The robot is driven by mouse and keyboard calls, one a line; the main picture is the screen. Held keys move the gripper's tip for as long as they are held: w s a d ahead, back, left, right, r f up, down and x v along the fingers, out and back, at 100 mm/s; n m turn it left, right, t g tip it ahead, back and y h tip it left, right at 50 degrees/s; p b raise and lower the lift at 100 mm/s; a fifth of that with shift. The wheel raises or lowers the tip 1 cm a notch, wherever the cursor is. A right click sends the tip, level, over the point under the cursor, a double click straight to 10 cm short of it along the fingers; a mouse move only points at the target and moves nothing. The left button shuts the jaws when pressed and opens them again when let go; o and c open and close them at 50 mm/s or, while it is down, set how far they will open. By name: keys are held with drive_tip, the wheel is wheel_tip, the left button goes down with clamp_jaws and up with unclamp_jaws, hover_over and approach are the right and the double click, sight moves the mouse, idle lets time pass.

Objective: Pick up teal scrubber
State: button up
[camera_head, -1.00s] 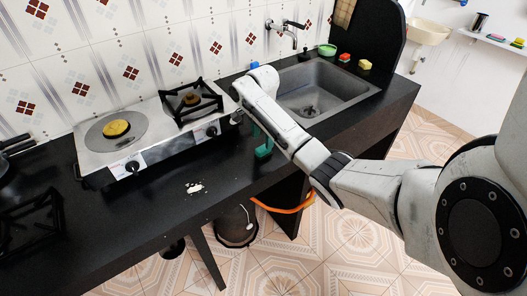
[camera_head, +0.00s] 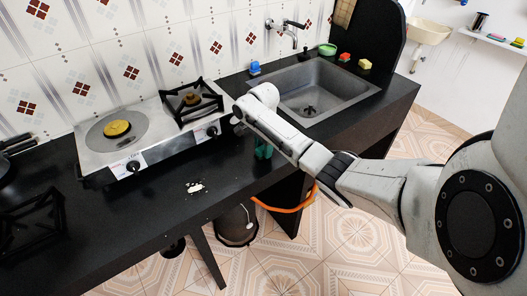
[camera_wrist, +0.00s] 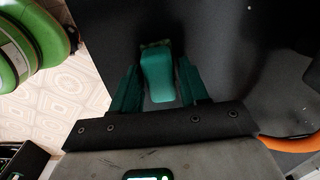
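The teal scrubber (camera_wrist: 157,75) shows in the wrist view against a dark surface. It has a broad, rounded teal body and a darker far end. My gripper (camera_wrist: 158,68) has its dark green fingers on either side of it. The fingers are apart, with a narrow dark gap at the scrubber's left; on the right, I cannot tell whether the finger touches it. In the head view, a small teal patch shows below my arm at the counter's front; I cannot tell whether it is the scrubber or a finger. My arm hides the rest there.
A two-burner stove (camera_head: 150,128) stands left of my arm, and a grey sink (camera_head: 345,90) lies to the right. A blue item (camera_head: 254,67) is near the wall. An orange hose (camera_head: 290,208) hangs below the counter edge. The counter front has white spots (camera_head: 195,187).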

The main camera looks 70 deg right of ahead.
drive_tip(key=c, duration=0.6)
drive_tip(key=shift+r, duration=0.1)
drive_tip(key=shift+c, duration=0.2)
drive_tip(key=shift+r, duration=0.45)
drive_tip(key=s+r+p, duration=0.8)
drive_tip(key=s+r, duration=0.4)
drive_tip(key=s, duration=0.2)
drive_tip(key=shift+a, duration=0.15)
